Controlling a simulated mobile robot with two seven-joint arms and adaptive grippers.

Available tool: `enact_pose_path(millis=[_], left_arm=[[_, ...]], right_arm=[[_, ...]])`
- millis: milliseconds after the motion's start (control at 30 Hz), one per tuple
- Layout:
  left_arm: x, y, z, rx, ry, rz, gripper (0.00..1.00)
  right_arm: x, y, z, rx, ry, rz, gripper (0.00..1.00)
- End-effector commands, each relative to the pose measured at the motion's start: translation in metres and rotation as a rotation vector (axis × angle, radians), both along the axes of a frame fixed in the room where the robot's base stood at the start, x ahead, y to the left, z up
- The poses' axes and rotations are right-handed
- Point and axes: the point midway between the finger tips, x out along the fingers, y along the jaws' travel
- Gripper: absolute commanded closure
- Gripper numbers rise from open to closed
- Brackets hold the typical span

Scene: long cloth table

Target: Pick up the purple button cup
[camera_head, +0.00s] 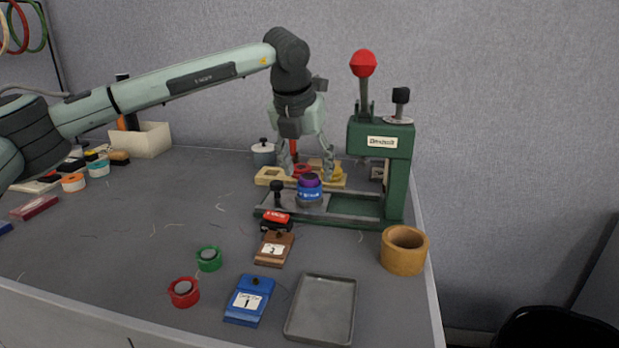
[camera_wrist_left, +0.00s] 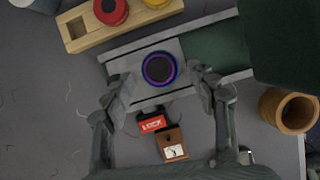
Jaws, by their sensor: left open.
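The purple button cup (camera_head: 309,182) sits on top of a blue piece (camera_head: 309,195) on the sliding base of the green press (camera_head: 398,165). In the left wrist view the cup shows from above as a dark disc with a purple and blue rim (camera_wrist_left: 159,68). My left gripper (camera_head: 308,174) points down over it and is open. In the left wrist view its fingertips (camera_wrist_left: 160,82) stand on either side of the cup, apart from it. My right gripper is in neither view.
A wooden block (camera_head: 269,176) with a red cup lies behind. A red lock piece (camera_head: 276,221) and a brown tag block (camera_head: 273,249) lie in front. A wooden ring cup (camera_head: 404,250) stands right. A grey tray (camera_head: 321,308) and blue block (camera_head: 248,300) lie near the front edge.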

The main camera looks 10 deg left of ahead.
Motion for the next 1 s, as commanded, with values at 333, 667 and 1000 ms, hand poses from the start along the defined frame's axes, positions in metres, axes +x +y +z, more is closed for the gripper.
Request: enact_pose_path(millis=[333, 667, 1000], left_arm=[[0.006, 0.000, -0.015, -0.001, 0.000, 0.002, 0.42], [0.006, 0.000, -0.015, -0.001, 0.000, 0.002, 0.77], [0.006, 0.001, -0.016, 0.000, 0.003, 0.002, 0.91]], right_arm=[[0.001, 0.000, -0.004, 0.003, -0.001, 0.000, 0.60], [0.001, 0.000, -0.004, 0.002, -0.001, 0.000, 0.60], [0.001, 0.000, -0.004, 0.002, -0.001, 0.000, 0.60]])
